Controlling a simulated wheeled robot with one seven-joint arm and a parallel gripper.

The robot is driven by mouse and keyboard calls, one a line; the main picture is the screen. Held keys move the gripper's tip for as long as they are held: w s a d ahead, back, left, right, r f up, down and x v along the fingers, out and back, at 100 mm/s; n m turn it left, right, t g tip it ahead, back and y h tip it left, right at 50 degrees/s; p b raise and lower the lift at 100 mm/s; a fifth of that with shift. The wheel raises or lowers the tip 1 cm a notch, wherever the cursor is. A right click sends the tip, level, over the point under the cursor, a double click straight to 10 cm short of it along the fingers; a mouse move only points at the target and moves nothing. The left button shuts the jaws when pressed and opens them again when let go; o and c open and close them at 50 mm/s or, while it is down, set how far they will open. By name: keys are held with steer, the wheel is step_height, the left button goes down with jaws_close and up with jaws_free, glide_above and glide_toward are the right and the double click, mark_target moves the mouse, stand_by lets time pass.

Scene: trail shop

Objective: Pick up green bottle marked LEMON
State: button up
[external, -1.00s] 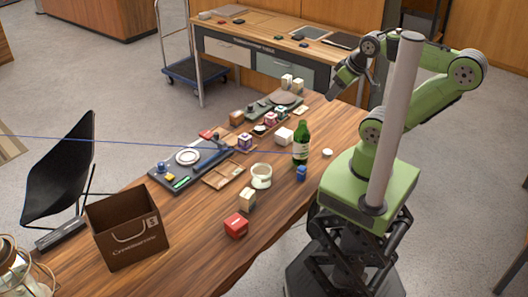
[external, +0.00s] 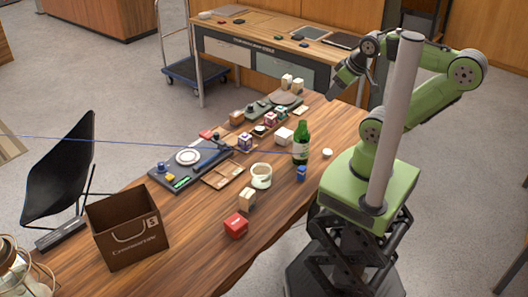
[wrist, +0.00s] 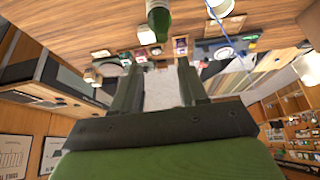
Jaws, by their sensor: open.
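The green bottle (external: 301,144) with a pale label stands upright on the wooden table, near the edge on my side; the label's print is too small to read. In the wrist view the green bottle (wrist: 158,18) shows at the top, beyond my fingers and cut off by the frame edge. My gripper (external: 339,88) is raised over the far part of the table, behind and to the right of the bottle and apart from it. In the wrist view my gripper (wrist: 157,75) has its two fingers spread, with nothing between them.
A blue item (external: 301,173) stands close in front of the bottle, and a white box (external: 284,135) is to its left. Bare wood lies right of the mug.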

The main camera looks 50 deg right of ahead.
stand_by(0.3)
steer(key=o, duration=0.9)
steer(key=shift+o, duration=0.2)
steer(key=w+d+f+m+g+y, duration=0.4)
steer(key=w+d+f+m+g, duration=0.1)
steer(key=w+f+m, duration=0.35)
steer(key=d+f+m+y+p, duration=0.1)
steer(key=d+f+m+y, duration=0.5)
steer(key=m, duration=0.2)
steer(key=m+t+y, duration=0.3)
steer(key=m+t, duration=0.1)
steer(key=m, duration=0.1)
glide_toward(295, 145)
steer(key=b+x, duration=0.2)
steer(key=x, duration=0.5)
steer(key=shift+d+f+b, duration=0.1)
steer(key=shift+f+b, duration=0.1)
steer(key=shift+b, duration=0.2)
